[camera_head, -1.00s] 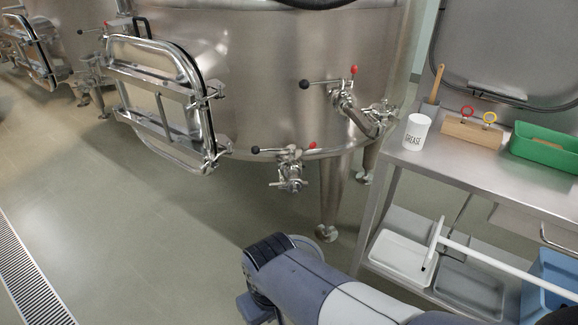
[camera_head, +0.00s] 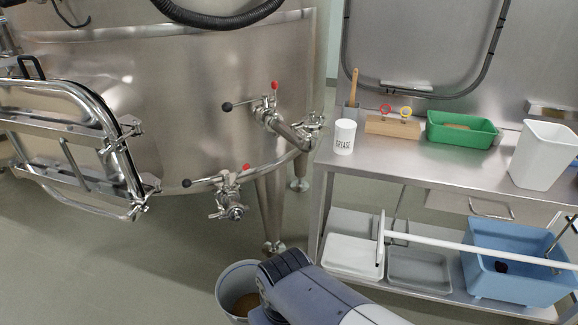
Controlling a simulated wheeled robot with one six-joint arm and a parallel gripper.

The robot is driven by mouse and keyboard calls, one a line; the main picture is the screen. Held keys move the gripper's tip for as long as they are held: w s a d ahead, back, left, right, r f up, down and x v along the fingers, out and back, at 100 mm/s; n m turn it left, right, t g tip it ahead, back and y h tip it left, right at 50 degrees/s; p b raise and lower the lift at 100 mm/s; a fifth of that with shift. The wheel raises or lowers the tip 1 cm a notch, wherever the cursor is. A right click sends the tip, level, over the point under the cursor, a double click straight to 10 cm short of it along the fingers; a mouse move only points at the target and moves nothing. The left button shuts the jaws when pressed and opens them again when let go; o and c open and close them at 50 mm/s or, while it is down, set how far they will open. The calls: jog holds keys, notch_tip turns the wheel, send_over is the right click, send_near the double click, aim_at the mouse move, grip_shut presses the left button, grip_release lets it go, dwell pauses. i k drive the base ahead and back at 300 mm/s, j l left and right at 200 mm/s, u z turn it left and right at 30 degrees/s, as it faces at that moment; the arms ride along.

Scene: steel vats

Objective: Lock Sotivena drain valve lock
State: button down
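The steel vat (camera_head: 185,85) carries two valves on its right side. The lower valve (camera_head: 230,203) sits at the vat's bottom edge, with a lever that has a black knob (camera_head: 187,183) on the left and a red tip (camera_head: 246,167) on the right. The upper valve (camera_head: 268,115) also has a black knob (camera_head: 227,106) and a red tip (camera_head: 274,86). No label names either one, and I cannot make out a lock on them. My arm reaches in from the bottom edge, below and apart from the valves. My gripper is not in view.
A steel bench (camera_head: 420,165) at right holds a grease tub (camera_head: 344,137), a wooden block (camera_head: 393,127) with red and yellow rings, a green tray (camera_head: 462,130) and a white bin (camera_head: 543,155). A grey bucket (camera_head: 238,285) is beside my arm. The vat door (camera_head: 70,130) juts out left.

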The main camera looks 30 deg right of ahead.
aim_at(244, 167)
jog(key=z, duration=0.4)
jog(key=i+j+z, duration=0.6)
jog(key=z, duration=0.2)
jog(key=j, duration=0.1)
